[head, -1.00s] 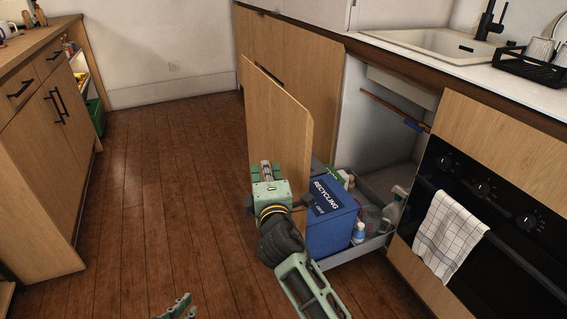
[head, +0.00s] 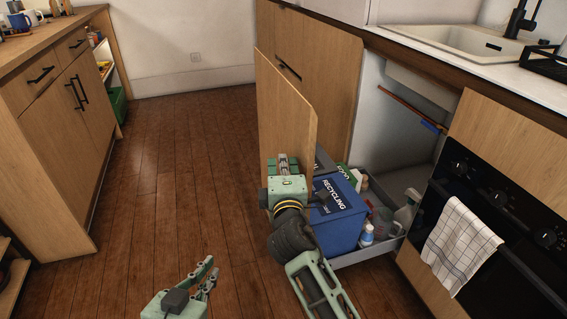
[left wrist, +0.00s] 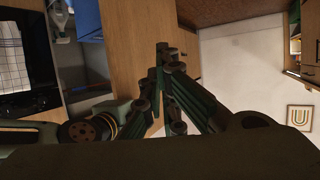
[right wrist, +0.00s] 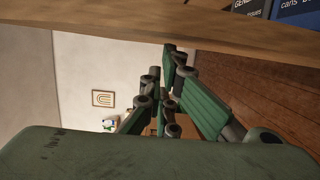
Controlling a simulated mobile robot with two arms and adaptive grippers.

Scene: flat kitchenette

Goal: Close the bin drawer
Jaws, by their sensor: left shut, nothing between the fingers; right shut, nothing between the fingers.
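The bin drawer is pulled out of the cabinet row, with its wooden front panel (head: 283,105) standing clear of the cabinets. Behind the panel sit a blue recycling bin (head: 343,228) and several bottles in the drawer tray (head: 372,255). My right gripper (head: 283,160) is shut and empty at the outer side of the panel, near its lower right part; I cannot tell if it touches. My left gripper (head: 207,272) is shut and empty, low over the floor, apart from the panel. The panel also shows in the left wrist view (left wrist: 125,40) and right wrist view (right wrist: 110,18).
The oven (head: 500,215) with a checked towel (head: 460,245) stands right of the drawer opening. A wooden cabinet (head: 60,130) stands at the left. The wooden floor (head: 180,170) between them is clear.

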